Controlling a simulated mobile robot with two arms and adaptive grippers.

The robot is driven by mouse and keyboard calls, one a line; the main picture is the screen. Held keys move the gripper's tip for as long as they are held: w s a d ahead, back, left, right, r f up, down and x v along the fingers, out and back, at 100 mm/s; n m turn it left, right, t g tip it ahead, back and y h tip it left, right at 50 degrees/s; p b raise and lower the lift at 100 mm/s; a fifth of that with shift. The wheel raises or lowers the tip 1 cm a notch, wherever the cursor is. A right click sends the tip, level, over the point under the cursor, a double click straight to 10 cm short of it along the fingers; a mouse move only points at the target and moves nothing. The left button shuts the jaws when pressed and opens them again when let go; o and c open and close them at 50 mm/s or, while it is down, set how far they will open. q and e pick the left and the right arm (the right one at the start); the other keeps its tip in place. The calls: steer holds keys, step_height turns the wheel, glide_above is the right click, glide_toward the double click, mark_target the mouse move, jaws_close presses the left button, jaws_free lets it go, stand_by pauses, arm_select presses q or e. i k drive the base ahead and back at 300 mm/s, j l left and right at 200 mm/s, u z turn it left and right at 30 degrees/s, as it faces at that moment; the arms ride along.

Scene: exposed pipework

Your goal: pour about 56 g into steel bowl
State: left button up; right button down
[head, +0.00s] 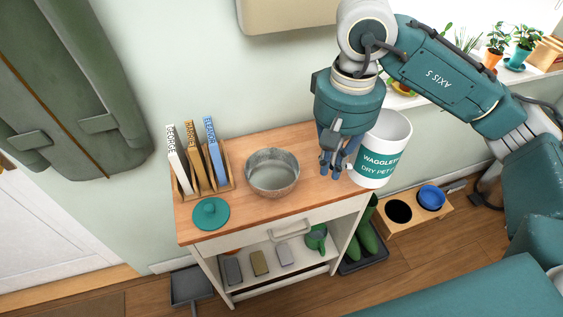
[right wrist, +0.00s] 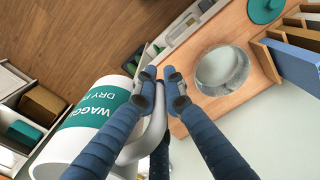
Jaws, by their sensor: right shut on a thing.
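The steel bowl (head: 272,188) stands on the wooden top of a small cart and looks empty. It also shows in the right wrist view (right wrist: 222,70). A white container (head: 382,137) with a teal dry pet food label is at the right end of the cart top, close to upright. It shows in the right wrist view (right wrist: 92,122) too. My right gripper (head: 337,165) is shut on the container's handle, to the right of the bowl. Its fingers hide part of the handle. The container's contents are not visible. My left gripper is out of view.
A feeder stand with a blue bowl (head: 431,197) is on the floor at right. The cart top (head: 300,150) between bowl and container is clear.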

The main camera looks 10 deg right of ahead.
mark_target(270, 172)
steer(key=u, duration=1.05)
steer(key=k+l, duration=0.15)
steer(key=l, duration=0.2)
steer(key=k+l+u, duration=0.1)
steer(key=l, duration=0.2)
steer(key=k+l, duration=0.15)
steer(key=l, duration=0.2)
steer(key=k+l+u, duration=0.15)
steer(key=l, duration=0.15)
